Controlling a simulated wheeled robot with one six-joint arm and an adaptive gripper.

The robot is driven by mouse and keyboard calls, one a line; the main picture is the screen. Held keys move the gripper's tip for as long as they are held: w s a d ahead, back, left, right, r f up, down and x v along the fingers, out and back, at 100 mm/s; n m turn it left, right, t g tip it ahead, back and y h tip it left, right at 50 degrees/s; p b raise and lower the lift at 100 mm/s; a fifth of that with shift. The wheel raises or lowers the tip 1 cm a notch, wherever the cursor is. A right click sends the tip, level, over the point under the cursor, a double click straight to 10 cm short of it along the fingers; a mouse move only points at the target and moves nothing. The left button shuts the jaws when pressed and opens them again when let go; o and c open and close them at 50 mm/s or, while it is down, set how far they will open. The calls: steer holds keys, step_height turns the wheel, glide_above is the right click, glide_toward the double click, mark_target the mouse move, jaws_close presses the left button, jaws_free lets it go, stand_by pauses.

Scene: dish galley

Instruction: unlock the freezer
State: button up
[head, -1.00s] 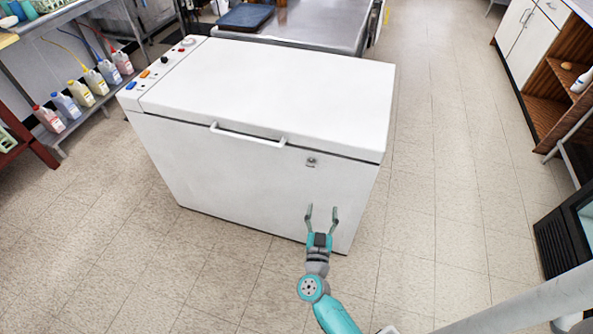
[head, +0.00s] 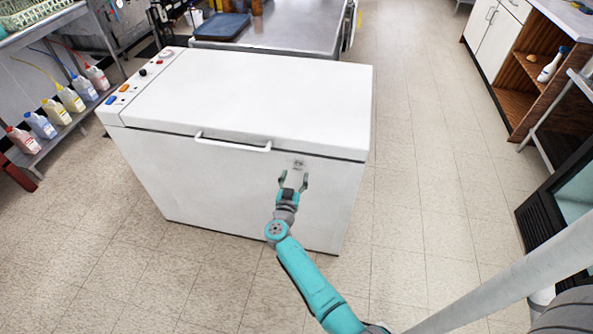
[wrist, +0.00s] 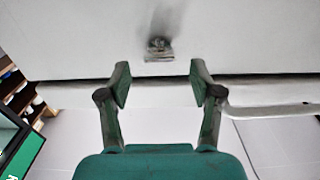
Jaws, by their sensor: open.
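The white chest freezer (head: 225,170) stands ahead with its lid (head: 245,95) closed. A small lock (head: 299,163) is set in its front face, below the lid's edge and right of the handle (head: 233,144). The lock also shows in the wrist view (wrist: 159,48), beyond the fingertips, with a small dark piece at its middle whose shape I cannot make out. My gripper (head: 294,180) is open and empty, just below the lock in the head view. In the wrist view the fingers (wrist: 160,80) are spread either side of the lock's line, apart from it.
A steel table (head: 275,32) stands behind the freezer. A shelf with several bottles (head: 56,111) is at the left. Open floor (head: 410,190) lies to the right, then a dark-fronted unit (head: 545,205) and a wooden cabinet (head: 515,105).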

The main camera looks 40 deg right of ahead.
mark_target(297, 169)
steer(key=shift+x, duration=1.8)
steer(key=c, duration=1.2)
